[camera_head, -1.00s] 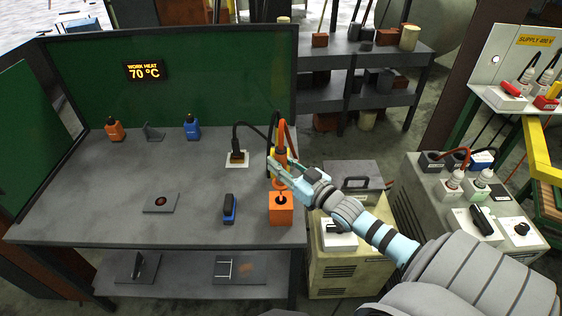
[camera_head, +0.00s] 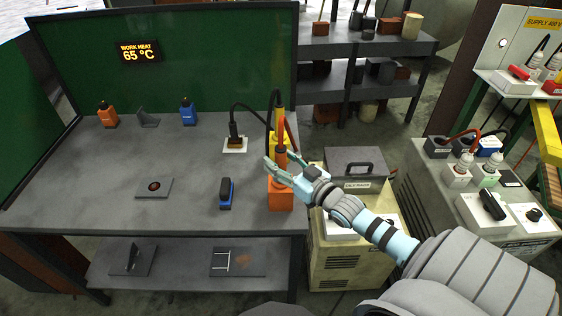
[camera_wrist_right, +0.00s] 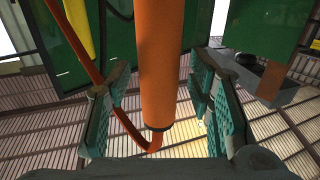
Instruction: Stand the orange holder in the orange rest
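The orange holder (camera_head: 281,158) is upright at the right front of the bench, directly over the orange rest (camera_head: 281,198). It appears to stand in the rest, but the fingers partly hide where they meet. My right gripper (camera_head: 276,171) is around the holder. In the right wrist view the holder (camera_wrist_right: 161,65) is between the fingers (camera_wrist_right: 158,108), with a visible gap on both sides, so the gripper is open. An orange cable curves to the holder's end there. My left gripper is not in view.
A black-handled tool (camera_head: 235,138) on a white pad (camera_head: 235,146) and a blue-black block (camera_head: 226,193) are to the left. A flat plate (camera_head: 154,188) lies further left. The bench's middle is clear.

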